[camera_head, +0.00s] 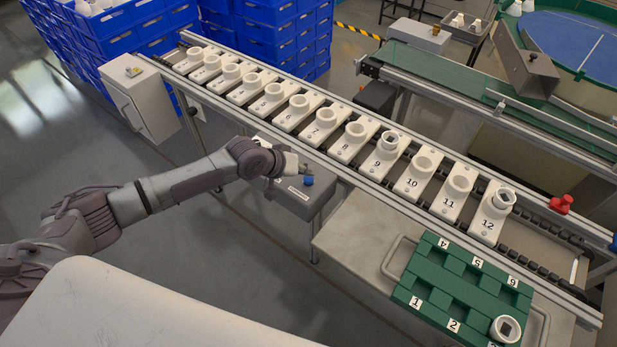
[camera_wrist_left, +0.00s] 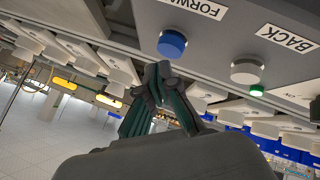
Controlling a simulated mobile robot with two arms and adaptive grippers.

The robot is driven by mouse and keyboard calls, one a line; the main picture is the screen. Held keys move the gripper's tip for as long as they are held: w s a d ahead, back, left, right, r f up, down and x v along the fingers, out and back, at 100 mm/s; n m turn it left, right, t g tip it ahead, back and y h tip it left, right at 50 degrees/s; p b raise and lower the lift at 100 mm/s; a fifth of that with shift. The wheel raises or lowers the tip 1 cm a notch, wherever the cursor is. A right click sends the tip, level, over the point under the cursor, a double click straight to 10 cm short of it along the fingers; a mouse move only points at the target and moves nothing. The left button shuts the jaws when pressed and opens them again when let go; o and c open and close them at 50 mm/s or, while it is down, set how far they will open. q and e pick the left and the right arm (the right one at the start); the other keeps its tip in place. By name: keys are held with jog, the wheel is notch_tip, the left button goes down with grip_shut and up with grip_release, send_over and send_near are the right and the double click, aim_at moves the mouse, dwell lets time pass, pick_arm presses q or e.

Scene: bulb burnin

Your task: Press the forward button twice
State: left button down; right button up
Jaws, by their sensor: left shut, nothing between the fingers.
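The blue button (camera_wrist_left: 172,43) under the FORWARD label (camera_wrist_left: 200,8) is near my left fingertips in the left wrist view. It also shows on the grey control box (camera_head: 296,203) in the head view, as a small blue knob (camera_head: 308,181). My left gripper (camera_wrist_left: 160,70) is shut and empty, its tips pointing at the blue button with a small gap seeming to show. In the head view the left gripper (camera_head: 300,168) is just above and left of the button. My right gripper is in neither view.
A white button (camera_wrist_left: 246,71) by the BACK label (camera_wrist_left: 287,38) and a small green light (camera_wrist_left: 256,90) sit beside the blue one. The conveyor (camera_head: 345,175) with numbered white sockets runs behind the box. A green tray (camera_head: 440,290) stands at right.

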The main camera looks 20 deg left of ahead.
aim_at(306, 179)
pick_arm(q)
jog(key=shift+f, duration=0.3)
jog(key=shift+f+b, duration=0.3)
jog(key=shift+f, duration=0.25)
dwell(0.6)
jog(key=shift+r, duration=0.15)
jog(key=shift+r+p, duration=0.8)
jog(key=shift+p, duration=0.2)
notch_tip(306, 179, up, 5)
jog(key=p, duration=0.5)
jog(key=shift+r, duration=0.1)
dwell(0.4)
